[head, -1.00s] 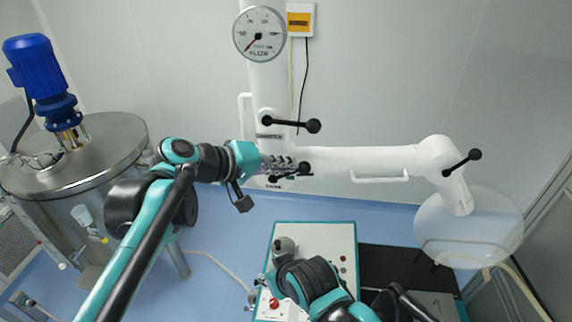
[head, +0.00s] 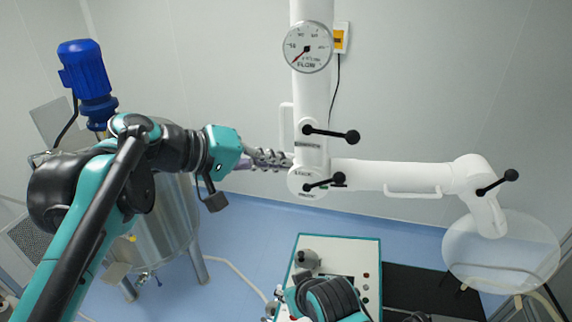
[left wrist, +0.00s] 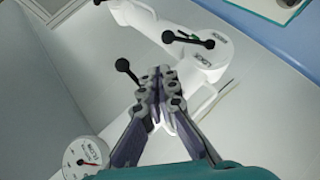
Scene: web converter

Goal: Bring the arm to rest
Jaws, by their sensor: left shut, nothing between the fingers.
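My left arm, teal and black, comes in from the left in the head view and is raised in mid-air. Its left gripper (head: 287,161) points right, with its tips in front of or beside the lower joint of the white extraction arm (head: 395,177). In the left wrist view the two fingers (left wrist: 158,88) are pressed together with nothing held between them. The white arm shows behind them; I cannot tell the exact gap. A folded part of my right arm shows at the bottom of the head view; its gripper is not in sight.
A flow gauge (head: 307,47) sits on the white upright, above black handles (head: 332,135). A clear round hood (head: 502,252) hangs at right. A steel tank (head: 165,225) with a blue motor (head: 86,70) stands behind my left arm. A control cabinet (head: 367,250) stands low in the middle.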

